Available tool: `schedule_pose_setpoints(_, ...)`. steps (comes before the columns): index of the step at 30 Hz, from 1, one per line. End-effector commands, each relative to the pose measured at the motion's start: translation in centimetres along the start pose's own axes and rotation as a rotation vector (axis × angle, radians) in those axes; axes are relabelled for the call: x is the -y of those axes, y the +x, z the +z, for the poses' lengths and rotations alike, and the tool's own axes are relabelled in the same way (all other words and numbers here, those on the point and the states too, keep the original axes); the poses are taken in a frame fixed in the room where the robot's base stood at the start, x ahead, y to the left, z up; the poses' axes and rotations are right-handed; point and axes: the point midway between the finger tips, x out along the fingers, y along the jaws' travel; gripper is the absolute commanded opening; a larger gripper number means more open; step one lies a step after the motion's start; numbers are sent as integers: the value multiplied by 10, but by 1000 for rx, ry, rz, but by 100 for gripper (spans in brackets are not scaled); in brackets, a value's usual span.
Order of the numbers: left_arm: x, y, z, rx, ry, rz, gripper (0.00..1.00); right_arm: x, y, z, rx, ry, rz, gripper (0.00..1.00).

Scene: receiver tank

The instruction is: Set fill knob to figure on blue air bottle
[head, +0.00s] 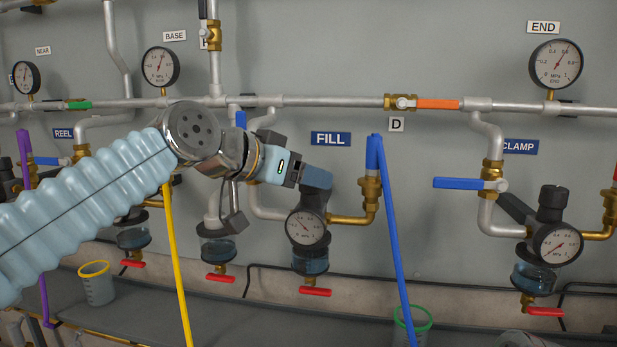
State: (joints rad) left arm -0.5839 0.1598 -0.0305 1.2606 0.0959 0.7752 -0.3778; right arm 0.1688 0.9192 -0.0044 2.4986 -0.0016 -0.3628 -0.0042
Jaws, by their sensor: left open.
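The blue FILL sign (331,139) is on the grey wall. Below it is the fill regulator with a round gauge (306,227) and a clear bowl (310,261). The gauge needle lies diagonally; its exact reading is too small to tell. The dark fill knob (314,200) is above the gauge, its top largely hidden by my left gripper (315,179). My left gripper is open, with its fingers at the knob's top; I cannot tell whether they touch it. I cannot make out a blue air bottle or its figure. My right gripper is not in view.
A blue hose (391,235) hangs close right of the fill regulator, and a yellow hose (176,255) hangs left. The CLAMP regulator (553,205) is at right. Pipes with a BASE gauge (161,67) and an END gauge (556,64) run above. A green-rimmed cup (413,322) stands below.

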Motion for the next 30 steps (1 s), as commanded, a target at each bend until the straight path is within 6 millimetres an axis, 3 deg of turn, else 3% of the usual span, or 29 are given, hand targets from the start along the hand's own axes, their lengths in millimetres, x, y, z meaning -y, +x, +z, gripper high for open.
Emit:
schedule_pose_setpoints(5,0,17,0,1,0,0,66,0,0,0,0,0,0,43)
schedule_pose_setpoints(14,0,19,0,0,0,0,66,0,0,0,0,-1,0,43)
schedule_pose_setpoints(24,0,19,0,1,0,0,16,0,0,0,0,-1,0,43)
schedule_pose_setpoints(30,-1,18,-1,3,-16,-40,15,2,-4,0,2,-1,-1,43)
